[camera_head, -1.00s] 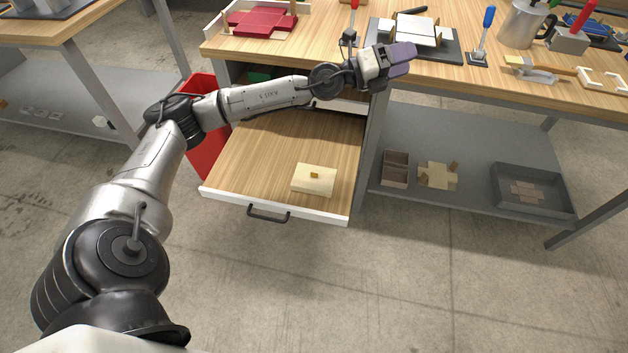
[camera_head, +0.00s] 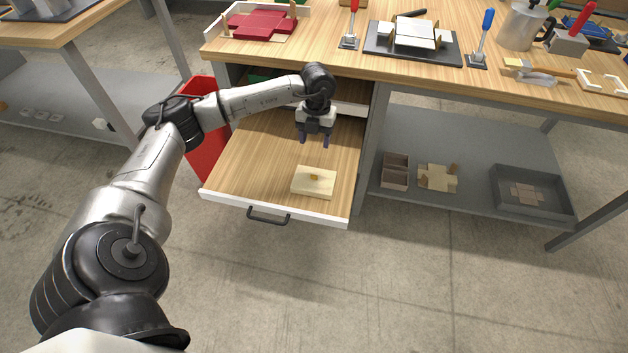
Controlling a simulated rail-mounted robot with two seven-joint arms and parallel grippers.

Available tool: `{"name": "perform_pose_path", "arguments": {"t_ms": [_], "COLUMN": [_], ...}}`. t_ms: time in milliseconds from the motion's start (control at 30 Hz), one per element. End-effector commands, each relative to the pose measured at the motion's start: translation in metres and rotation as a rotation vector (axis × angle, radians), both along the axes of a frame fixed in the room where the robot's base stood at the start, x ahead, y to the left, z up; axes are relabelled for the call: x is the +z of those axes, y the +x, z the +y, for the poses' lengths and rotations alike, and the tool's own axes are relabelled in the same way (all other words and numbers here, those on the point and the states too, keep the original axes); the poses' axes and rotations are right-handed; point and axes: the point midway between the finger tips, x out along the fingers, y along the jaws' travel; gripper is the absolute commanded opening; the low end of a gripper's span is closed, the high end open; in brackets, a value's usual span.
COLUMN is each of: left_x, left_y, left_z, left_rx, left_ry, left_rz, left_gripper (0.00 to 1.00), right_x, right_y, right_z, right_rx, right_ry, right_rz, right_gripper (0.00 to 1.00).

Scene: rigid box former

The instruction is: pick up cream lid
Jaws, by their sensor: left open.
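The cream lid (camera_head: 304,188) is a flat pale rectangle with a small brown knob on top. It lies in the open wooden drawer (camera_head: 250,165), near the drawer's front right. My left gripper (camera_head: 314,141) points down over the drawer, behind and above the lid. Its two purple-tipped fingers are apart and empty, and it does not touch the lid. My right gripper does not show.
The drawer has a white front with a dark handle (camera_head: 268,215). A red bin (camera_head: 203,150) stands left of it. The workbench (camera_head: 345,62) above holds several tools and red parts. A grey shelf (camera_head: 450,205) with small boxes is at the right.

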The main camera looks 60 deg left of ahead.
Motion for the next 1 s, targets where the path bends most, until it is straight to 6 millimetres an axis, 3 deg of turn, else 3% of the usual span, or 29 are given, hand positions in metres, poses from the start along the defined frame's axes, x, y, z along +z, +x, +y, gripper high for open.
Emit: {"name": "perform_pose_path", "arguments": {"t_ms": [267,600,1000], "left_x": [-0.021,-0.077,-0.101], "left_y": [-0.001,-0.005,-0.007], "left_z": [-0.002,-0.008,-0.010], "left_rx": [0.034,0.032,0.031], "left_ry": [0.000,-0.001,0.000], "left_rz": [0.000,-0.002,-0.003], "left_gripper": [0.57,0.57,0.57], "right_x": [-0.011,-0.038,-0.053], "right_y": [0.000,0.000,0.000], "right_z": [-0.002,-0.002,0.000], "right_rx": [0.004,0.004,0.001], "right_ry": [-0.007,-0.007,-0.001], "right_rz": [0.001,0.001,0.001], "right_gripper": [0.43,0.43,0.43]}}
